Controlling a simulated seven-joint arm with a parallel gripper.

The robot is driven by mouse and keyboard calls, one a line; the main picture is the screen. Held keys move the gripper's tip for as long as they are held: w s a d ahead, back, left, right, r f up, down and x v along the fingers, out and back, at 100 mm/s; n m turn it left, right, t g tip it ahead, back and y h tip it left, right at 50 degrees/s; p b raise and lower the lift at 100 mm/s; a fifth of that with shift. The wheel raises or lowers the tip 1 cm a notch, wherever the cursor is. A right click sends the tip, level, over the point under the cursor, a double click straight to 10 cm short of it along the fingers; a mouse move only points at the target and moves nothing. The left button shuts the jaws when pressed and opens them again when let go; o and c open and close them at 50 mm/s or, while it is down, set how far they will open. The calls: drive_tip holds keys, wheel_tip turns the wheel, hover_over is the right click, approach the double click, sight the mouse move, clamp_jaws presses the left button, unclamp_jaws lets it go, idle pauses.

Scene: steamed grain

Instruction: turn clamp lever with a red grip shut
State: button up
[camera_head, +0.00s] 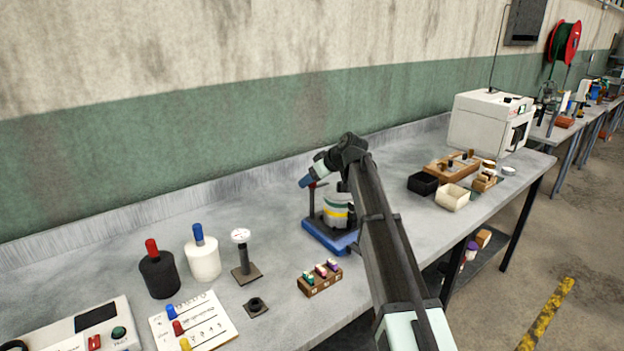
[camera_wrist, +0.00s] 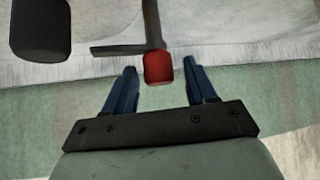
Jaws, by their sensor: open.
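The clamp lever's red grip (camera_wrist: 158,68) shows in the wrist view at the end of a dark lever arm (camera_wrist: 152,25). It sits between the tips of my gripper's (camera_wrist: 160,72) two blue fingers, with a gap visible on each side. My gripper is open. In the head view my gripper (camera_head: 306,181) is above the left side of a blue clamp base (camera_head: 325,239). A dark post (camera_head: 312,205) rises from that base under my gripper. A striped white, green and yellow container (camera_head: 338,212) stands on the base, partly hidden by my arm.
A small wooden block with coloured pieces (camera_head: 319,280) stands in front of the base. A black bin (camera_head: 423,183) is to the right.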

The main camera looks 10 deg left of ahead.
drive_tip(key=c, duration=1)
drive_tip(key=shift+m+t+h, duration=0.5)
drive_tip(key=shift+m+t, duration=0.2)
drive_tip(key=shift+m, duration=0.3)
drive_tip(key=shift+c, duration=0.2)
drive_tip(key=o, duration=1)
drive_tip(key=shift+o, duration=0.2)
drive_tip(key=v, duration=1.3)
drive_tip(key=shift+d+r, duration=0.2)
drive_tip(key=shift+r, duration=0.15)
drive_tip(key=shift+s, duration=0.1)
